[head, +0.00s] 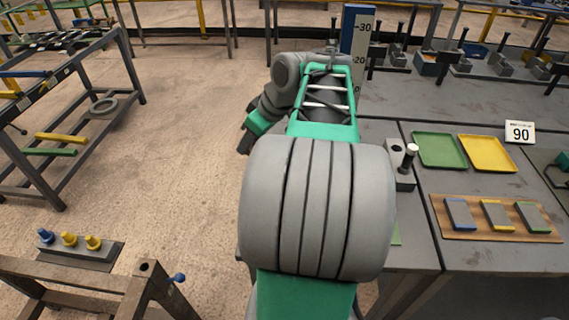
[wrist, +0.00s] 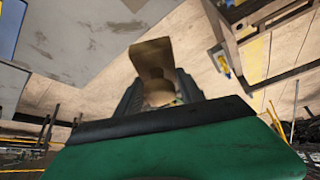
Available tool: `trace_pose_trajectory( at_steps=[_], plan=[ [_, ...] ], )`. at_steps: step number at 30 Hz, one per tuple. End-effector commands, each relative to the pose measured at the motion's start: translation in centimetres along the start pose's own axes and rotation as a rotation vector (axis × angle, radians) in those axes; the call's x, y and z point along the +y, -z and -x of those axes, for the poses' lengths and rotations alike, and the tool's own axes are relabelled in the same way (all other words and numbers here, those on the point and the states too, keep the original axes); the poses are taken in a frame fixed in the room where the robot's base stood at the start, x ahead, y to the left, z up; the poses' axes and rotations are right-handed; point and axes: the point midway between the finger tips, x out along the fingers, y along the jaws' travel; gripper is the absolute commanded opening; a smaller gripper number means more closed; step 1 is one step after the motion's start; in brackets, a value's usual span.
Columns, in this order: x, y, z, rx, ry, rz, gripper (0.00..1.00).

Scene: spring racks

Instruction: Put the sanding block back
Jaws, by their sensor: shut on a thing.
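My gripper (wrist: 156,82) is shut on a tan-brown block (wrist: 152,57) with a rounded part between the grey fingers. I take it to be the sanding block, though its markings are not visible. In the head view my gripper (head: 246,142) is small and dark, left of the bench over the floor; the held block cannot be made out there. A wooden board (head: 438,212) on the right bench carries grey blocks marked blue (head: 460,214), yellow (head: 497,215) and green (head: 533,217). A green tray (head: 440,150) and a yellow tray (head: 487,153) lie behind it.
A metal post block (head: 401,165) stands at the near bench edge, beside my arm. A sign reading 90 (head: 519,131) and a tall blue-white scale (head: 357,45) stand on the bench. A rack (head: 60,150) is at left, a low trestle (head: 100,285) at front left. Floor between is clear.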

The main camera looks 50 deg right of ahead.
Motion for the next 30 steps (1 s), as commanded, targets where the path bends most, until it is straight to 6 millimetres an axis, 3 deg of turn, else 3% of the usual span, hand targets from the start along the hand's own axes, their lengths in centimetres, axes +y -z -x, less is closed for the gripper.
trace_pose_trajectory(
  at_steps=[1, 3, 9, 14, 23, 30],
  plan=[
    [1.6, -2.1, 0.1, -0.001, 0.002, 0.002, 0.01],
    [3.0, -4.1, 0.9, -0.001, 0.013, 0.021, 0.01],
    [4.7, -6.9, 2.2, 0.0, 0.031, 0.054, 0.01],
    [6.1, -6.4, 1.1, 0.0, 0.037, 0.059, 0.01],
    [10.8, -4.4, -3.0, 0.0, 0.036, 0.056, 0.01],
    [13.6, -4.3, -7.3, -0.001, 0.037, 0.054, 0.01]
  ],
)
